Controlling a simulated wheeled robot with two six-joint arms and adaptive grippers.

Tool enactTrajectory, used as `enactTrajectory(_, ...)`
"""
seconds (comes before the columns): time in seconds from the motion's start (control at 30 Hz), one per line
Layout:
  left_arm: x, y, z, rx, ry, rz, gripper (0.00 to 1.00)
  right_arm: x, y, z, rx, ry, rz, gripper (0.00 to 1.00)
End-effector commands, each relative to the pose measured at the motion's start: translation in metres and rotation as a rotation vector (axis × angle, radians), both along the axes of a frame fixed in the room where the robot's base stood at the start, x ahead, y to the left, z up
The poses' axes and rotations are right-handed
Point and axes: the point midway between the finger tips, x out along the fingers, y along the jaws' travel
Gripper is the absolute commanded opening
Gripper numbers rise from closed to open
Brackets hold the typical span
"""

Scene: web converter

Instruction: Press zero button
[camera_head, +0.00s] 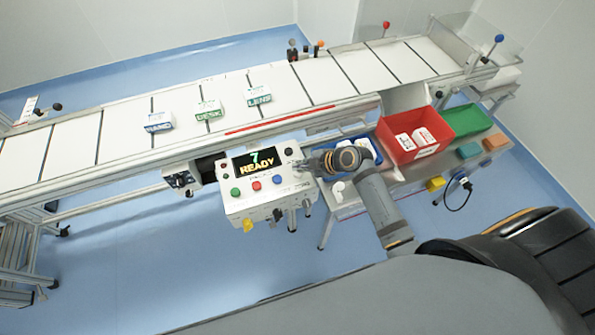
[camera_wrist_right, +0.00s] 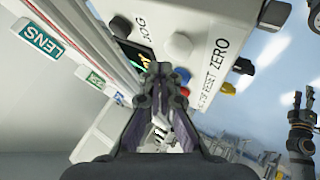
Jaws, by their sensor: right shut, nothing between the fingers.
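The control panel (camera_head: 268,190) is a white box with a screen reading "7 READY". Green (camera_head: 235,192), red (camera_head: 256,186) and blue (camera_head: 277,179) buttons sit below the screen. My right gripper (camera_head: 304,165) is shut and empty, with its tips at the panel's right side. In the right wrist view the shut fingertips (camera_wrist_right: 160,72) are over the panel face. A pale round button (camera_wrist_right: 178,45) is close beyond them, beside the "ZERO" lettering (camera_wrist_right: 217,50). I cannot tell whether the tips touch the panel. My left gripper (camera_wrist_right: 303,92) shows small in the wrist view, its fingers apart.
To the right, a red bin (camera_head: 440,125) holds white items, beside a green bin (camera_head: 466,121) and a blue bin (camera_head: 374,148). Knobs and a yellow part (camera_head: 247,226) protrude from the panel's front.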

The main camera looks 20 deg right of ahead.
Motion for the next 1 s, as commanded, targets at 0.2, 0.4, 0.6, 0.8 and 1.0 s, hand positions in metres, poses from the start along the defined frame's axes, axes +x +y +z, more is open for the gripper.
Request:
enactTrajectory(0.2, 0.0, 0.0, 0.0, 0.0, 0.0, 0.0, 0.4, 0.0, 0.0, 0.0, 0.0, 0.0, 0.0, 0.0)
enactTrajectory(0.4, 0.0, -0.0001, -0.0006, 0.0, 0.0, 0.0, 0.4, -0.0001, -0.0001, -0.0007, 0.0, 0.0, 0.0, 0.0)
enactTrajectory(0.6, -0.0001, -0.0001, -0.0084, 0.0, 0.0, 0.0, 0.4, -0.0001, -0.0001, -0.0084, 0.0, 0.0, 0.0, 0.0)
enactTrajectory(0.8, -0.0001, -0.0002, -0.0083, 0.0, 0.0, 0.0, 0.4, -0.0001, -0.0001, -0.0083, 0.0, 0.0, 0.0, 0.0)
enactTrajectory(1.0, -0.0001, -0.0001, -0.0086, 0.0, 0.0, 0.0, 0.4, -0.0001, -0.0001, -0.0087, 0.0, 0.0, 0.0, 0.0)
